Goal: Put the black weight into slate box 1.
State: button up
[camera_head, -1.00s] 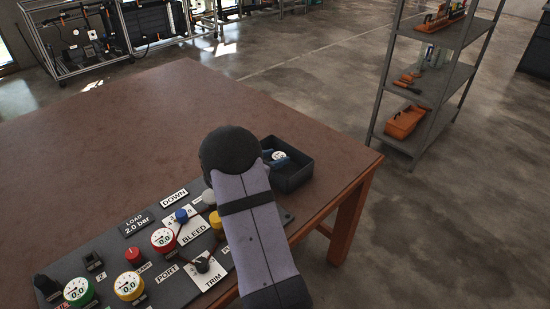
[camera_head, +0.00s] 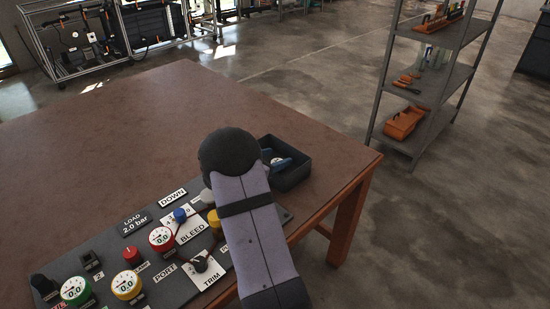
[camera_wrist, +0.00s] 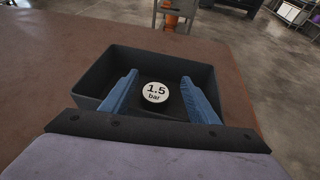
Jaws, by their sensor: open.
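The black weight (camera_wrist: 174,99) is a dark piece with a round white "1.5 bar" label on top. In the wrist view it sits low inside the dark slate box (camera_wrist: 206,72), between the two blue fingers of my gripper (camera_wrist: 160,88). The fingers are open, with a gap to the weight on both sides. In the head view my gripper's blue fingers (camera_head: 281,163) reach into the box (camera_head: 294,180) near the table's right edge. There the weight is mostly hidden by my arm and fingers. No number shows on the box.
The brown table (camera_head: 150,130) is clear at the back and left. A control panel (camera_head: 145,262) with gauges, knobs and labels lies along the front, left of the box. A metal shelf unit (camera_head: 447,77) stands on the floor beyond the right edge.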

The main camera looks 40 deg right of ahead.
jog(key=shift+a+f, duration=0.25)
jog(key=shift+f, duration=0.3)
jog(key=shift+r+p, duration=0.55)
jog(key=shift+p, duration=0.15)
jog(key=v, duration=1.2)
jog(key=shift+d+r+b, duration=0.15)
jog(key=shift+r+b, duration=0.05)
jog(key=shift+b, duration=0.1)
jog(key=shift+w, duration=0.1)
jog(key=s+a+r+m+y+p, duration=0.2)
jog(key=s+a+m+y+p, duration=0.2)
jog(key=a, duration=0.5)
jog(key=s+a+r+m+g+y+p, duration=0.1)
jog(key=s+a+r+m+y+p, duration=0.1)
jog(key=s+a+m+y+p, duration=0.3)
jog(key=s+a+r+m+y+p, duration=0.2)
jog(key=s+a+m+y+p, duration=0.2)
jog(key=s+a+m, duration=0.6)
jog(key=a+p, duration=0.2)
jog(key=a, duration=0.2)
jog(key=shift+r+g, duration=0.3)
jog(key=shift+r, duration=0.05)
